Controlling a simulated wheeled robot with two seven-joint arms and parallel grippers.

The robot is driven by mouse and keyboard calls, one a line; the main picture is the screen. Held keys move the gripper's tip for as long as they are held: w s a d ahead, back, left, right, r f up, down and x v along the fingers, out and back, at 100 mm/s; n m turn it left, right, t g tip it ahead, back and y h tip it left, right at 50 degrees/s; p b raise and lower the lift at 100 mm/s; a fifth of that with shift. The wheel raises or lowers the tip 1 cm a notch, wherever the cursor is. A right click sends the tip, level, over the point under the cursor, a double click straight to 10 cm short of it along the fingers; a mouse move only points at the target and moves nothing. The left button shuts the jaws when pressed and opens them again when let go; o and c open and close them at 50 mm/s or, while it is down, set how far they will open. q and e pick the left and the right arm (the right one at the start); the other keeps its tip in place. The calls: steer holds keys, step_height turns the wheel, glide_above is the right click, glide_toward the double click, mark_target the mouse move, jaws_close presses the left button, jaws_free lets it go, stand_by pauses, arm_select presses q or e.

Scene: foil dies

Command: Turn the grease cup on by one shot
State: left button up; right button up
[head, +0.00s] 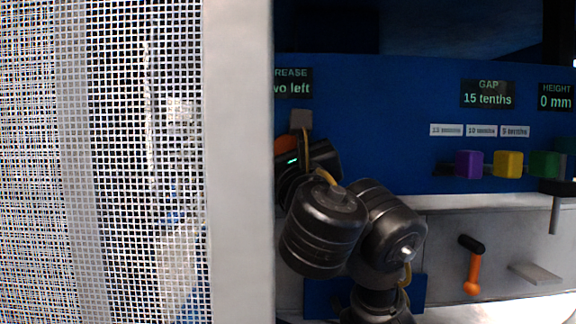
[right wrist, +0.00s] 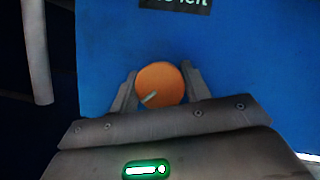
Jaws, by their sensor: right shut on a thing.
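The grease cup (right wrist: 160,82) is a round orange cap with a pale pointer mark on its face, on the blue panel. In the right wrist view the mark points to the lower left. My right gripper (right wrist: 158,88) is shut on the cup, with one finger on each side. In the head view my right arm hides most of the cup, and only an orange edge (head: 286,146) shows. Above it is the grease display (head: 293,83), partly cut off by the mesh guard's post; its visible text reads "wo left". My left gripper is not in view.
A mesh guard (head: 130,160) with a pale post (head: 238,160) fills the left of the head view. At right are a gap display (head: 487,94) reading "15 tenths", a height display (head: 556,97) reading "0 mm", purple (head: 468,164), yellow (head: 508,164) and green blocks (head: 544,164), and an orange-handled lever (head: 473,268).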

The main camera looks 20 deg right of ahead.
steer(key=m+h+b, duration=0.1)
steer(key=m+b, duration=0.1)
steer(key=m+h+b, duration=0.1)
steer(key=m+b, duration=0.1)
steer(key=shift+f+b, duration=0.3)
steer(key=shift+b, duration=0.1)
steer(key=shift+r+m+h+b, duration=0.15)
steer(key=shift+m+h+b, duration=0.3)
steer(key=shift+m+b, duration=0.4)
steer(key=shift+r+m+h+b, duration=0.1)
steer(key=shift+m+h+b, duration=0.4)
steer(key=shift+m, duration=0.55)
steer(key=shift+r, duration=0.1)
steer(key=o, duration=1)
